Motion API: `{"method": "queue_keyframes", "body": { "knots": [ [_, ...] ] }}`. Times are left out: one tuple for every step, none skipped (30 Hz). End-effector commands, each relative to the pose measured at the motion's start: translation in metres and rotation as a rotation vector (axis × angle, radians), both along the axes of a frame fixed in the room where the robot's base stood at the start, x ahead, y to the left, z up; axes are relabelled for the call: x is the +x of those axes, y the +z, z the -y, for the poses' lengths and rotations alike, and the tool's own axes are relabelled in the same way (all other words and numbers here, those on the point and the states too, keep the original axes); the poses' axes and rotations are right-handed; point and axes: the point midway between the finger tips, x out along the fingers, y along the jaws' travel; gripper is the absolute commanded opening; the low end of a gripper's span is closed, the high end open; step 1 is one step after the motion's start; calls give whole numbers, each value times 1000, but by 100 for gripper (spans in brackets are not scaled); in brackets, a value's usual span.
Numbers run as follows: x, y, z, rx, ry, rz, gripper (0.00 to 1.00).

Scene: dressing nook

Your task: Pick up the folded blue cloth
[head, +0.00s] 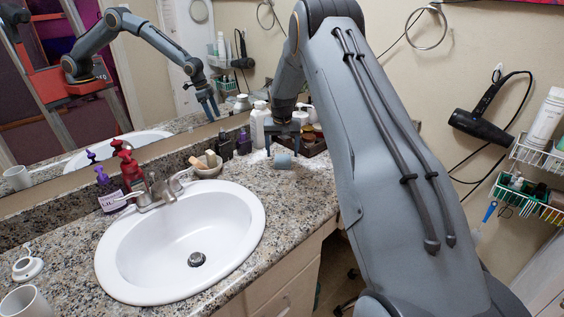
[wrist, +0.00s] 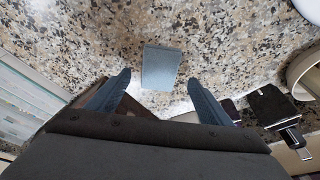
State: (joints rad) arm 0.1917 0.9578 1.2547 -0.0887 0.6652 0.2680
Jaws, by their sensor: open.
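The folded blue cloth (wrist: 161,67) is a small pale blue block on the speckled granite counter. In the wrist view it lies just beyond my gripper (wrist: 158,88), near the middle between the two spread fingers. The fingers are open and nothing is between them that I can see held. In the head view the cloth (head: 283,160) sits on the counter right of the sink, with my gripper (head: 283,140) just above and behind it. The gap between them is hard to judge.
A white sink (head: 187,240) is set in the counter (head: 290,200) to the left. A small bowl (head: 207,165), dark bottles and white bottles (head: 259,122) stand along the mirror side. A dark tray (head: 312,143) with items is close right of the cloth. Counter in front is clear.

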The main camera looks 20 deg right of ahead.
Motion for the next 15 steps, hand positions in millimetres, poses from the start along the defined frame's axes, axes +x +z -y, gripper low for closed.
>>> {"method": "queue_keyframes", "body": {
  "knots": [
    [0, -7, 1, 0, 0, -3, 73],
    [1, -11, 2, 0, 0, -3, 73],
    [3, -15, 3, 1, 0, -2, 73],
    [3, -19, 3, 1, 0, -2, 73],
    [4, -23, 3, 1, 0, -2, 73],
    [6, -27, 4, 1, 0, -2, 73],
    [6, -29, 4, 1, 1, -2, 73],
    [7, -31, 4, 1, 1, -2, 73],
    [8, -33, 5, 0, 1, -1, 73],
    [8, -35, 5, 0, 1, -1, 73],
    [8, -35, 5, 0, 1, -1, 73],
    [9, -36, 5, 0, 1, -1, 73],
    [9, -36, 5, 0, 1, -1, 73],
    [9, -36, 5, 0, 1, 0, 73],
    [9, -36, 5, 0, 1, 0, 73]
  ]
}}
